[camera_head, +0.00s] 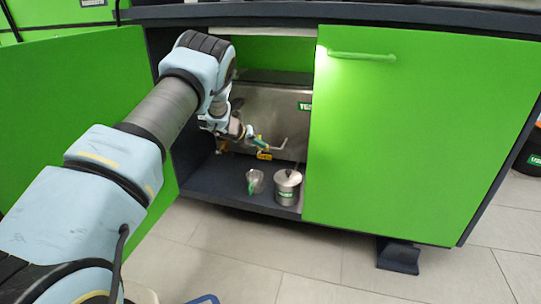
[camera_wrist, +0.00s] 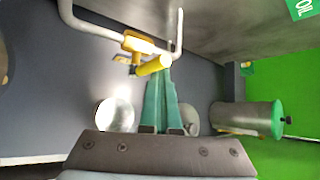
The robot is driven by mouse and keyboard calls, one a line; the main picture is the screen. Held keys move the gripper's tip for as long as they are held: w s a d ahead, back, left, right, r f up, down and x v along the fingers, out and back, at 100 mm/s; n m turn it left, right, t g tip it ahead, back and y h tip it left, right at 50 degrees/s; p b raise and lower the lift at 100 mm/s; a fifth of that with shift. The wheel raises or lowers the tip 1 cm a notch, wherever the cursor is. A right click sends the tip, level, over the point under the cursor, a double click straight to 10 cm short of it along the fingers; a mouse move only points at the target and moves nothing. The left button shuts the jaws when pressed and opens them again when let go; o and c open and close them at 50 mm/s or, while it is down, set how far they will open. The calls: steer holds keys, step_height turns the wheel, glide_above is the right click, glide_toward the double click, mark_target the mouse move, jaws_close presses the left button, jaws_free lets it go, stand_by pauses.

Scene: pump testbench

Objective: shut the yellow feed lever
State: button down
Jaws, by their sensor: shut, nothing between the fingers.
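The yellow feed lever (camera_wrist: 153,65) is a short yellow handle on a yellow valve body (camera_wrist: 137,43), set on a pale bent pipe (camera_wrist: 95,28) in the wrist view. In the head view a small yellow part (camera_head: 264,155) shows in the open cabinet, just below my gripper (camera_head: 249,136). In the wrist view my gripper (camera_wrist: 162,77) has its green fingers shut together and empty. Their tips are at the lever's near side, around its right end. I cannot tell whether they touch it.
A metal cup (camera_head: 254,181) and a lidded metal canister (camera_head: 287,188) stand on the cabinet floor below my gripper. A steel tank (camera_head: 278,112) is behind. Green doors (camera_head: 400,130) flank the opening; my arm reaches in past the left one.

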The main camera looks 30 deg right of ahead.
steer(key=shift+w+a, duration=0.35)
steer(key=shift+a, duration=0.05)
stand_by(0.4)
steer(key=s+d, duration=0.3)
steer(key=s, duration=0.1)
steer(key=a+p, duration=0.3)
steer(key=a, duration=0.7)
steer(key=shift+w, duration=0.3)
